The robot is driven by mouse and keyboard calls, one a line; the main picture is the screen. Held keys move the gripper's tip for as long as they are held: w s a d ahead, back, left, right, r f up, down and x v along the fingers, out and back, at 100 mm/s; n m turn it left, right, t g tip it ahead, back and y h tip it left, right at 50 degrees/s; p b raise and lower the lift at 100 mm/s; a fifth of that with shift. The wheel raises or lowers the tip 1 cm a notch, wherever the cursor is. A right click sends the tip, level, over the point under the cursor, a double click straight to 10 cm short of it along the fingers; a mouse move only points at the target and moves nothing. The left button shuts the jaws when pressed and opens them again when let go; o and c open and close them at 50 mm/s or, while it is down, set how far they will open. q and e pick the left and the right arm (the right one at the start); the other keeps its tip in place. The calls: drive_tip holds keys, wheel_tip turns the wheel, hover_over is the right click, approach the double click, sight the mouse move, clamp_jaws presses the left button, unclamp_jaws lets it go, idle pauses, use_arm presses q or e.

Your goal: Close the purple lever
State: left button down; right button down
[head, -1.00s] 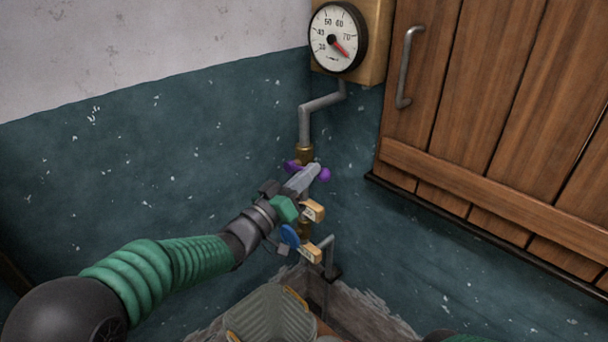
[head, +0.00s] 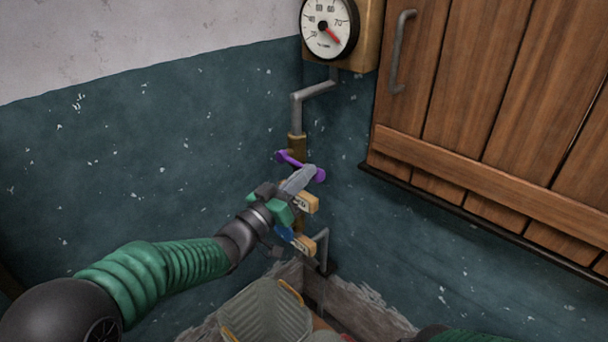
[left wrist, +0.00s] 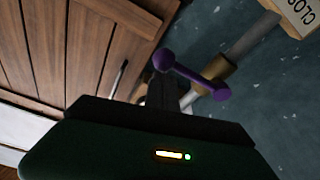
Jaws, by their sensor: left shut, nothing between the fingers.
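The purple lever (head: 319,175) is a bar with round knobs, on a brass fitting (head: 297,146) of the grey pipe in the wall corner. It slopes down to the right in the head view. In the left wrist view the purple lever (left wrist: 192,72) shows with both knobs. My left gripper (head: 309,170) is shut and empty, its fingertips at the lever's right half and hiding part of it. I cannot tell whether they touch. My right gripper is not in view.
A dial gauge (head: 328,28) is above. Wooden shutters (head: 500,120) stand at the right. A grey ribbed basket (head: 265,315) is below.

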use_arm(q)
drive_tip(key=shift+f, duration=0.25)
drive_tip(key=v, duration=1.7)
drive_tip(key=w+a+f+n+y, duration=0.3)
drive_tip(key=a+f+y, duration=0.2)
drive_tip(key=f+y, duration=0.35)
drive_tip(key=s+a+f+n+g+y, duration=0.2)
drive_tip(key=s+a+f+g+y, duration=0.35)
drive_tip(key=s+f+g, duration=0.4)
drive_tip(key=s+f+g+p, duration=0.25)
drive_tip(key=s+f, duration=0.25)
drive_tip(key=s, duration=0.6)
wheel_tip(320, 180, up, 13)
drive_tip(key=p, duration=1.3)
drive_tip(key=shift+d+g+h, duration=0.25)
drive_tip(key=shift+g+h, duration=0.05)
drive_tip(key=shift+g, duration=0.1)
